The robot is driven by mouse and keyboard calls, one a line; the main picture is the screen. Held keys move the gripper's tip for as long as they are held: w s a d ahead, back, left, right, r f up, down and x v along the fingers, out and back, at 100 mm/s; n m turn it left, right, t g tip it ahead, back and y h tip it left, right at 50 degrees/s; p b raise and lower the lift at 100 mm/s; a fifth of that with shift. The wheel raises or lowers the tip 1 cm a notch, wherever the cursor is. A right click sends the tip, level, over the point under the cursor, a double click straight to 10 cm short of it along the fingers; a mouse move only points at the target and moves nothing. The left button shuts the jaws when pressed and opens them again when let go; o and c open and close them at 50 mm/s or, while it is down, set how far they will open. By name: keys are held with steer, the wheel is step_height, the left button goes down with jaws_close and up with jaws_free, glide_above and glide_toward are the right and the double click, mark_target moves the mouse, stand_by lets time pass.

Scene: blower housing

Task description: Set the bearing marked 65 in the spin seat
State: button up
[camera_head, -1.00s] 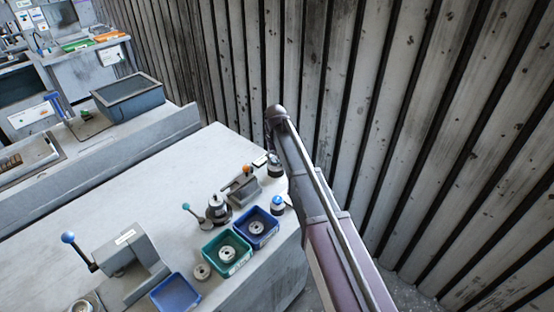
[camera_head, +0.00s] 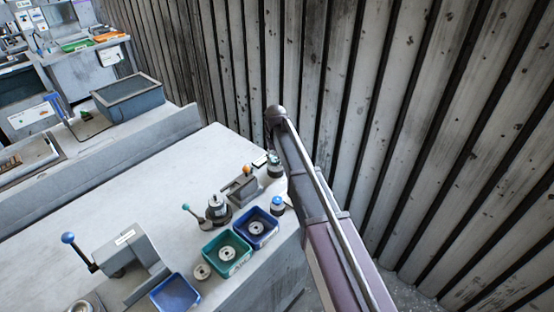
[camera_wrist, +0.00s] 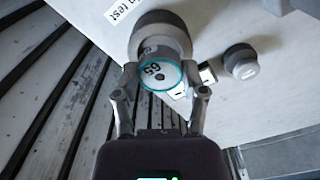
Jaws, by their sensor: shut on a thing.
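In the wrist view, the bearing marked 65 (camera_wrist: 155,76), a grey disc with a teal ring, sits between the two fingertips of my gripper (camera_wrist: 163,84), which is shut on it. Its marked face is turned to the camera. A round grey seat (camera_wrist: 162,33) stands right behind it, beside a label ending in "test". The bearing overlaps the seat's near edge in the picture; I cannot tell whether they touch. In the head view, a dark round piece with a pale teal top (camera_head: 274,164) shows at the bench's far corner, partly beside my arm. My fingers are not clear there.
The bench (camera_head: 130,190) also holds a green tray (camera_head: 213,254) and a blue tray (camera_head: 268,238) with bearings, an empty blue tray (camera_head: 175,293), a teal-knobbed fixture (camera_head: 217,210), an orange-knobbed block (camera_head: 241,189) and a blue-topped cylinder (camera_head: 277,204). A slatted wall (camera_head: 420,130) rises close behind.

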steer(key=shift+f+b, duration=0.9)
stand_by(1.4)
steer(key=o, duration=1.3)
steer(key=shift+c, duration=0.2)
steer(key=shift+o, duration=0.4)
steer(key=shift+r, duration=0.1)
steer(key=shift+r+p, duration=3.7)
steer(key=shift+p, duration=0.15)
steer(key=s+d+m, duration=0.3)
steer(key=s+d, duration=2)
steer(key=s, duration=0.2)
steer(key=shift+s+d+m, duration=0.2)
steer(key=shift+s+m, duration=0.1)
steer(key=shift+s, duration=0.1)
